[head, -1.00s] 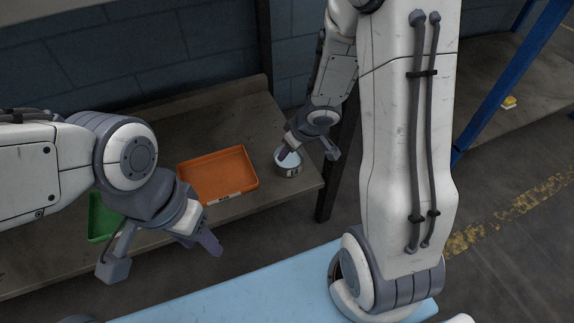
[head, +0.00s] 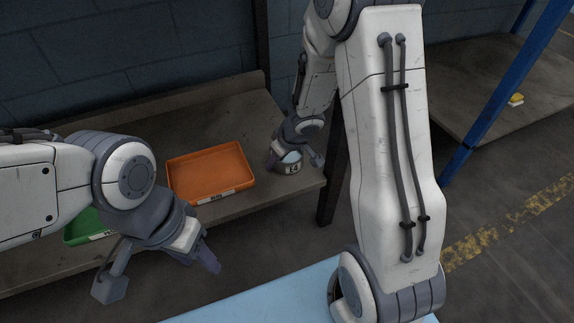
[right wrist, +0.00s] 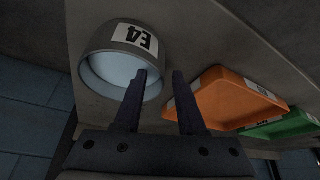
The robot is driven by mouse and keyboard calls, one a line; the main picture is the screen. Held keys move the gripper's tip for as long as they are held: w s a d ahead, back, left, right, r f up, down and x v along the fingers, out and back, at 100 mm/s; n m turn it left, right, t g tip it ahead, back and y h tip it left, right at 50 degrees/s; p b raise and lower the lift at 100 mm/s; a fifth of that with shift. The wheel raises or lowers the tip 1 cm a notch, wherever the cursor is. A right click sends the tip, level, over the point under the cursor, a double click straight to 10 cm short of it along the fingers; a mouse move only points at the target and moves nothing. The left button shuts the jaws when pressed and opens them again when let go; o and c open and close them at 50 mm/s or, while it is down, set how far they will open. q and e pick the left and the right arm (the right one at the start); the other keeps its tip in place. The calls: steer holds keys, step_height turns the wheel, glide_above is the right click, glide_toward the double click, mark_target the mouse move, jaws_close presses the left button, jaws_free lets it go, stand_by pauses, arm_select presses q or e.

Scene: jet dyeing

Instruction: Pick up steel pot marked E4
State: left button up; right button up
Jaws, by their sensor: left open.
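The steel pot marked E4 (head: 291,169) stands near the right end of the back bench, its label facing me. In the right wrist view the pot (right wrist: 100,45) is at upper left, with pale blue contents. My right gripper (head: 295,160) is at the pot, one finger on each side of its near wall in the head view. In the right wrist view the gripper (right wrist: 162,78) is open; one finger overlaps the pot's opening and the other is outside the rim. Contact cannot be told. My left gripper (head: 160,272) is open and empty, in front of the bench.
An orange tray (head: 210,174) lies on the bench left of the pot. A green tray (head: 88,228) is further left, partly behind my left arm. A light blue surface (head: 250,300) is in the foreground. A blue post (head: 500,90) stands at right.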

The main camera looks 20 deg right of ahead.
jaws_close()
steer(key=shift+w, duration=0.1)
stand_by(1.4)
